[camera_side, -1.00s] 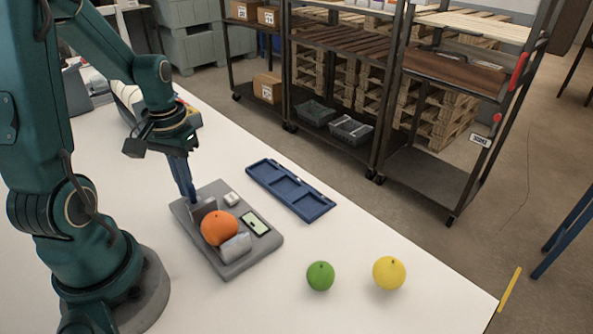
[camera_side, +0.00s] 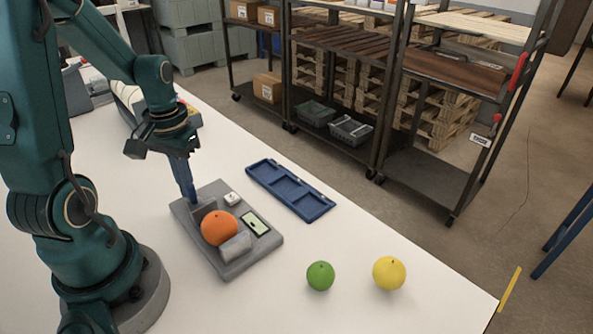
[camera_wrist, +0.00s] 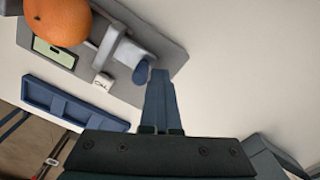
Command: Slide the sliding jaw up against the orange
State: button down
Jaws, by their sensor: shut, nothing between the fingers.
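The orange (camera_side: 219,229) sits on a grey base plate (camera_side: 238,268), between a grey jaw block (camera_side: 236,246) on the near side and the sliding jaw (camera_side: 204,208) on the side of my gripper. In the wrist view the orange (camera_wrist: 58,20) is at the top left, and the sliding jaw (camera_wrist: 111,42) appears a little apart from it. The jaw's rounded blue end (camera_wrist: 142,73) faces my fingers. My gripper (camera_wrist: 160,73) is shut and empty, its tips just behind that blue end. I cannot tell whether they touch. The side view also shows my gripper (camera_side: 191,200) low by the plate.
The plate carries a display (camera_side: 255,223) and a small white block (camera_side: 232,199). A blue compartment tray (camera_side: 290,190) lies beyond it. A green fruit (camera_side: 320,275) and a yellow fruit (camera_side: 389,273) stand to the right. The white table is otherwise clear around the plate.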

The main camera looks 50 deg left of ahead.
aim_at(191, 187)
jog(key=shift+d, duration=1.4)
jog(key=shift+d, duration=0.15)
jog(key=shift+a, duration=0.35)
dwell(0.4)
jog(key=shift+a+r, duration=0.1)
jog(key=shift+r, duration=3.4)
